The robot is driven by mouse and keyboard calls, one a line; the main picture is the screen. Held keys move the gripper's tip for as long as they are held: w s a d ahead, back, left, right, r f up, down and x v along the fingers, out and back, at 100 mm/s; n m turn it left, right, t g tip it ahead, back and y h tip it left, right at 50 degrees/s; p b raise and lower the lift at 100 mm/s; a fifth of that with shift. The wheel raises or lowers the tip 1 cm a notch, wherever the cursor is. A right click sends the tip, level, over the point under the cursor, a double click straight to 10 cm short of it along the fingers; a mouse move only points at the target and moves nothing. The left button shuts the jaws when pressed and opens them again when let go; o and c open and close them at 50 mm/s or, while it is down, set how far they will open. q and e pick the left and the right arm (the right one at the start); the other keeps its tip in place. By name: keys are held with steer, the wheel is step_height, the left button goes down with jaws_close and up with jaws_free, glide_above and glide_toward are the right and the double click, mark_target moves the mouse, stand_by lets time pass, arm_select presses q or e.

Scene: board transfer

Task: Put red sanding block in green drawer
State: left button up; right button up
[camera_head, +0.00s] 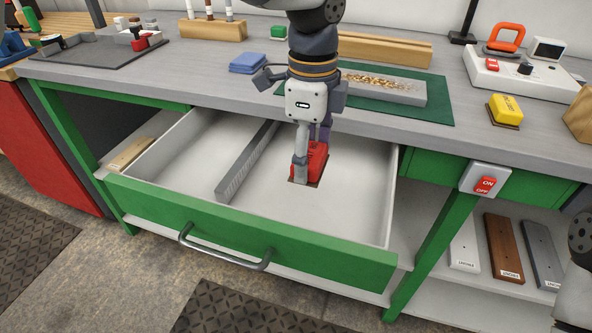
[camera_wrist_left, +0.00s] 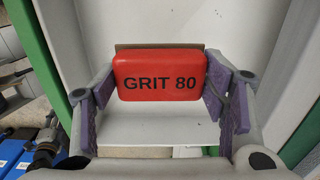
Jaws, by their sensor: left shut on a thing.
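The red sanding block (camera_head: 317,164), marked GRIT 80, is inside the open green drawer (camera_head: 250,238). My left gripper (camera_head: 310,152) reaches down into the drawer and is shut on the block. In the left wrist view the block (camera_wrist_left: 160,75) sits between the purple finger pads, with the pale drawer interior around it. A brown base shows at the block's lower edge. I cannot tell whether the block touches the drawer floor. My right gripper is out of view; only part of that arm shows at the right edge.
A grey divider bar (camera_head: 247,162) lies across the drawer, left of the block. The drawer floor (camera_head: 350,205) is bare to the right. On the bench above are a blue cloth stack (camera_head: 248,62), a green mat (camera_head: 437,112) with a grey board (camera_head: 385,88), and a yellow block (camera_head: 505,110).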

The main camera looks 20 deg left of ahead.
mark_target(298, 186)
arm_select(q)
steer(key=f, duration=0.1)
steer(key=w+a+f, duration=0.2)
steer(key=shift+f, duration=0.35)
steer(key=shift+w+a+f, duration=0.1)
steer(key=shift+f, duration=0.8)
steer(key=shift+w+a+f, duration=0.1)
steer(key=shift+f, duration=0.75)
steer(key=shift+f, duration=0.2)
steer(key=o, duration=1)
steer(key=shift+r, duration=0.1)
step_height(298, 186, up, 12)
steer(key=shift+r, duration=0.15)
